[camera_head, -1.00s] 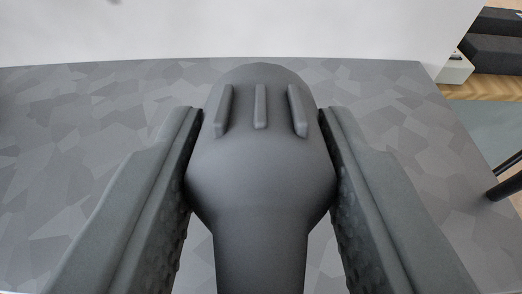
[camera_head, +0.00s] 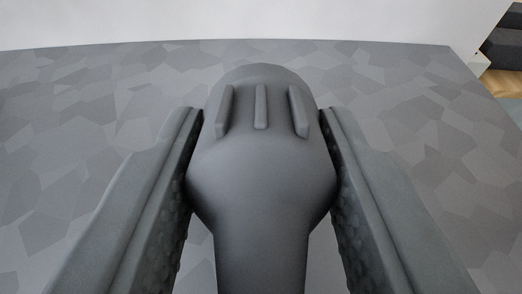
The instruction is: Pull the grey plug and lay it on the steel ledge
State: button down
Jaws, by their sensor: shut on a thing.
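The grey plug (camera_head: 261,165) fills the middle of the head camera view, with three raised ribs near its rounded far end. Its narrower part runs down out of the bottom of the picture. My gripper (camera_head: 261,125) is shut on it, one finger pressed on each side. The plug is in the fingers over a grey patterned surface; how high above it, I cannot tell. No socket and no clearly recognisable steel ledge show in this view.
The grey surface with an angular patch pattern (camera_head: 90,120) is bare around the gripper. A white wall (camera_head: 230,20) stands behind its far edge. Dark furniture (camera_head: 503,55) and a bit of wooden floor (camera_head: 500,84) show at the top right.

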jog(key=c, duration=0.9)
grip_release()
jog(key=shift+o, duration=0.2)
jog(key=v, duration=1.7)
jog(key=shift+s, duration=0.2)
jog(key=s+r+t, duration=0.1)
jog(key=s+r, duration=0.1)
jog(key=s, duration=1.5)
jog(key=s+r+t, duration=0.1)
jog(key=s+r, duration=0.1)
jog(key=s, duration=1.5)
jog(key=shift+s, duration=0.3)
